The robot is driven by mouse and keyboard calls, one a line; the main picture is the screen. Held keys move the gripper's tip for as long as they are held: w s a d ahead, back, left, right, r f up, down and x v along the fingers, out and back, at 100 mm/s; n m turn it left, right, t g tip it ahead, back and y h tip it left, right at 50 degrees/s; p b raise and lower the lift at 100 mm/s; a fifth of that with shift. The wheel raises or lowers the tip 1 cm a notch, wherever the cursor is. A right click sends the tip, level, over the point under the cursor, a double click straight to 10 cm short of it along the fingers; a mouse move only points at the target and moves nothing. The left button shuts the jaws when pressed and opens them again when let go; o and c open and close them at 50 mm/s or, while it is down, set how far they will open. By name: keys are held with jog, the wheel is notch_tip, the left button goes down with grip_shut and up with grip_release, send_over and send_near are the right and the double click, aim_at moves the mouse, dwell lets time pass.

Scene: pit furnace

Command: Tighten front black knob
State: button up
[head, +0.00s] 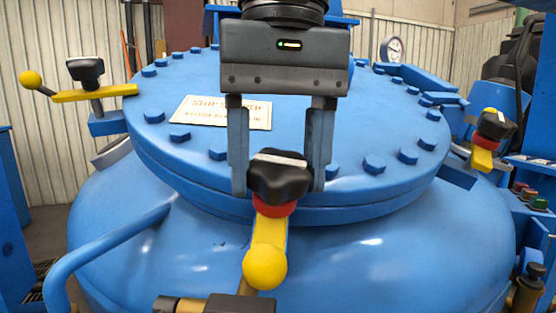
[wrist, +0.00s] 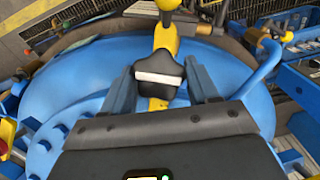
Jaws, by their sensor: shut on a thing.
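The front black knob (head: 278,172) has a white stripe on its top and a red collar (head: 274,206) beneath it. It sits on a yellow lever (head: 266,240) with a ball end, at the front edge of the blue lid (head: 330,135). My gripper (head: 280,188) points down over the knob, with one finger on each side, and is shut on it. In the wrist view the knob (wrist: 158,76) shows between the two fingers. The exact contact faces are hard to see.
A second black knob (head: 86,70) on a yellow lever is at the lid's left, and a third (head: 495,123) at its right. Bolts ring the lid. A blue curved pipe (head: 110,240) is at front left. A gauge (head: 392,49) stands behind. Coloured buttons (head: 530,198) are at right.

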jog(key=m+y+b, duration=0.1)
jog(key=m+b, duration=0.1)
jog(key=m, duration=0.1)
jog(key=shift+d+f, duration=0.15)
jog(key=m+y+b, duration=0.1)
jog(key=m+b, duration=0.1)
jog(key=m+y+b, duration=0.1)
jog(key=m+b, duration=0.1)
jog(key=m, duration=0.1)
jog(key=shift+d+f+t, duration=0.1)
jog(key=shift+t, duration=0.2)
jog(key=m+b, duration=0.2)
jog(key=m+t+y+b, duration=0.1)
jog(key=m+b, duration=0.1)
jog(key=shift+s+d+m+y, duration=0.1)
jog(key=shift+s+m+y, duration=0.05)
jog(key=shift+m+y, duration=0.2)
jog(key=shift+m+t+y+b, duration=0.35)
jog(key=shift+m+t+b, duration=0.45)
jog(key=shift+m+b, duration=0.95)
jog(key=o, duration=1)
jog(key=shift+s, duration=0.1)
jog(key=shift+c, duration=0.2)
jog(key=p+v, duration=0.1)
jog(key=v, duration=0.7)
